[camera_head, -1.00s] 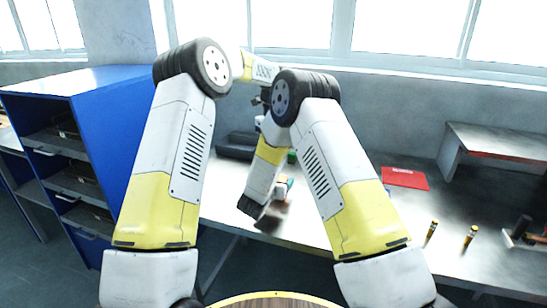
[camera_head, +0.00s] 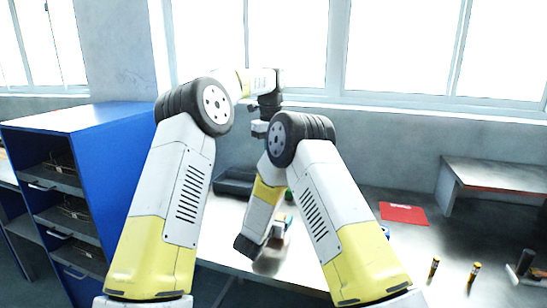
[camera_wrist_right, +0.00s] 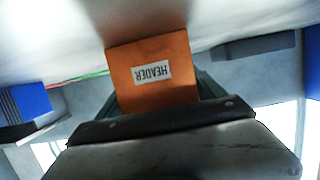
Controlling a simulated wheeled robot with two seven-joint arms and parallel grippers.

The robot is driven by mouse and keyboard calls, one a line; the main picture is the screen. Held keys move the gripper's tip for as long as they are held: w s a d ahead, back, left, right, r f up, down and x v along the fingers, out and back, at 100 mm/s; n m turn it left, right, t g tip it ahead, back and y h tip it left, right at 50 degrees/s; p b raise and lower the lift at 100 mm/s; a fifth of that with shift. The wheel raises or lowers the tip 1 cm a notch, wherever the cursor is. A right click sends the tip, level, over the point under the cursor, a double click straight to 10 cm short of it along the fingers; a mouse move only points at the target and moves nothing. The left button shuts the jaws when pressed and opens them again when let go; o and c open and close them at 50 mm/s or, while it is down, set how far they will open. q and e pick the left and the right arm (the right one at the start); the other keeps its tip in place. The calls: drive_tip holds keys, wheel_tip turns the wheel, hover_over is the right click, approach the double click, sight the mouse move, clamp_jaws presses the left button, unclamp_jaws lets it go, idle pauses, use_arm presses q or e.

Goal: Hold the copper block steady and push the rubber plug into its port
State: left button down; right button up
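An orange, copper-coloured block (camera_wrist_right: 152,70) with a white label reading HEADER, upside down, fills the middle of the right wrist view. My right gripper (camera_wrist_right: 155,100) has its dark fingers along both sides of it and appears shut on it. In the head view a small orange and pale patch (camera_head: 287,220) shows by my right forearm; most of that gripper is covered. My left gripper (camera_head: 266,108) hangs dark and small beyond the right elbow, apart from the block; its fingers are too small and covered to read. I cannot make out the rubber plug or the port.
A red sheet (camera_head: 403,213) lies on the bench to the right. Brass-coloured cylinders (camera_head: 434,267) stand near its front edge. A dark tray (camera_head: 234,181) is at the back left. A blue cabinet (camera_head: 100,170) stands at the left, a raised shelf (camera_head: 490,175) at the right.

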drive_tip(key=shift+o, duration=0.9)
